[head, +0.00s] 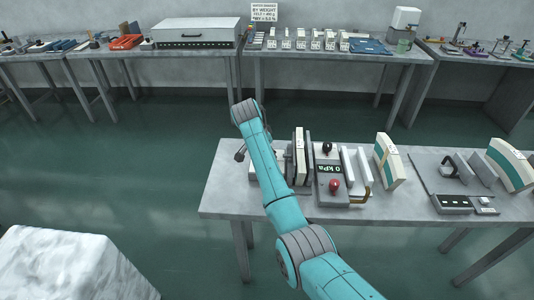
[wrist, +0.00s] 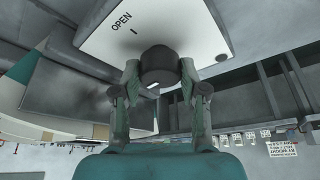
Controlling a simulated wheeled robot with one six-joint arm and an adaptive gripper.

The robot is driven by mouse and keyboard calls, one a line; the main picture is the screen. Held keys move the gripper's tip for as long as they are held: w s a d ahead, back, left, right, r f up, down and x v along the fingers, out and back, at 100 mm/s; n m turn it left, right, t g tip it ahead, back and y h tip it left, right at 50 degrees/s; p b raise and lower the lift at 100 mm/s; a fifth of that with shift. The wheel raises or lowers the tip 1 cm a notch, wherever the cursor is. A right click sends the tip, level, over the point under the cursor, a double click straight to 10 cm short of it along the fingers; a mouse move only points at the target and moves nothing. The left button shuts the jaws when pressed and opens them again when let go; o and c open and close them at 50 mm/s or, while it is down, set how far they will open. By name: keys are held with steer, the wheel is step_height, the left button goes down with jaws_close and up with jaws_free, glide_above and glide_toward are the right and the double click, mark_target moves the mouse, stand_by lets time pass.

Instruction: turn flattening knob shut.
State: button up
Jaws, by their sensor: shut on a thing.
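The flattening knob (wrist: 158,66) is a dark round knob on a pale panel (wrist: 185,25) in the wrist view. The panel carries the word OPEN and a short mark beside the knob. My gripper (wrist: 160,72) has a finger on each side of the knob and is shut on it. In the head view my teal arm reaches over the left end of the near table, and it hides the knob and my gripper's fingers.
The near table (head: 225,200) holds upright plates (head: 300,155) close to the arm, a unit with a 0 kPa display (head: 331,169) and a red ball (head: 334,186), and white-and-teal blocks (head: 389,162) further right. A pale block (head: 70,262) stands at lower left. Open floor lies left.

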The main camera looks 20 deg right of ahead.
steer(key=shift+m, duration=0.5)
steer(key=shift+g, duration=0.3)
steer(key=o, duration=1.1)
steer(key=shift+o, duration=0.2)
steer(key=v, duration=1.2)
steer(key=shift+a, duration=0.15)
steer(key=shift+s+f, duration=0.1)
steer(key=shift+f, duration=0.05)
